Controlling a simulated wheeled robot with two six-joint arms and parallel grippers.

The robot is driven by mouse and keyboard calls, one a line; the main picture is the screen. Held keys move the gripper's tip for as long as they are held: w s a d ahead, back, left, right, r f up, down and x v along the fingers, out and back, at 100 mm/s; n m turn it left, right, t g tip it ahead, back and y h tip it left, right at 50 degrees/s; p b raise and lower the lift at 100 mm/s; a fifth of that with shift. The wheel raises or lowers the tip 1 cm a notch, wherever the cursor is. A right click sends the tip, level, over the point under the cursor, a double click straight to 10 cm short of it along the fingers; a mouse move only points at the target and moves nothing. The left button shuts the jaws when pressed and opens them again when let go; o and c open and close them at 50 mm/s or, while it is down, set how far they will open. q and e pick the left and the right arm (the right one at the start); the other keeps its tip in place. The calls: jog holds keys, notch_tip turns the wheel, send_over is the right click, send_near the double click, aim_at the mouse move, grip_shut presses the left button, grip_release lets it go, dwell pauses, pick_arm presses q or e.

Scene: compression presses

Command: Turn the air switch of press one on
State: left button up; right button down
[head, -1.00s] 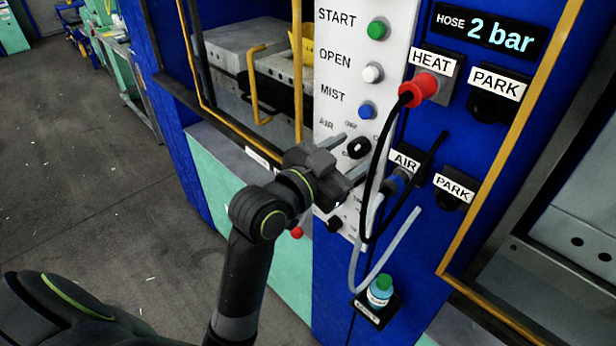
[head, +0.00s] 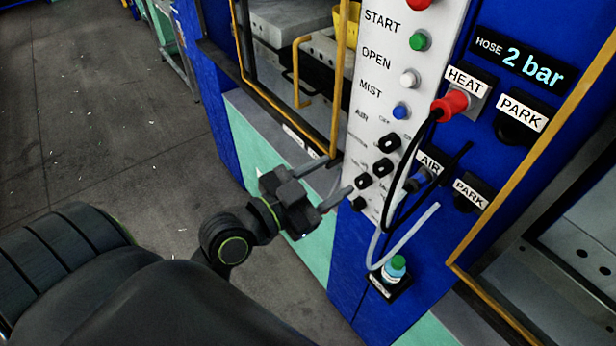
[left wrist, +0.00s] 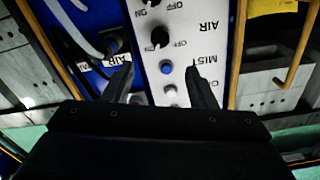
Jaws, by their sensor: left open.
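The air switch (head: 388,144) is a black knob on the white panel, below the AIR label and the blue MIST button. Its pointer setting is too small to tell. It also shows in the left wrist view (left wrist: 160,37), upside down, with OFF marked between it and the blue button. My left gripper (head: 340,178) is open and empty, at the left edge of the panel and lower in the picture than the switch. In the left wrist view its fingers (left wrist: 162,86) stand apart, below the switch in the picture. My right gripper is not in view.
Other black knobs (head: 363,181) sit lower on the panel. A red HEAT plug (head: 451,104) and an AIR plug (head: 420,181) trail a cable and hoses beside the panel. A yellow-framed door (head: 336,80) is at left.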

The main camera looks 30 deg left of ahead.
pick_arm(q)
jog(key=p+v, duration=0.1)
jog(key=v, duration=0.3)
dwell(0.6)
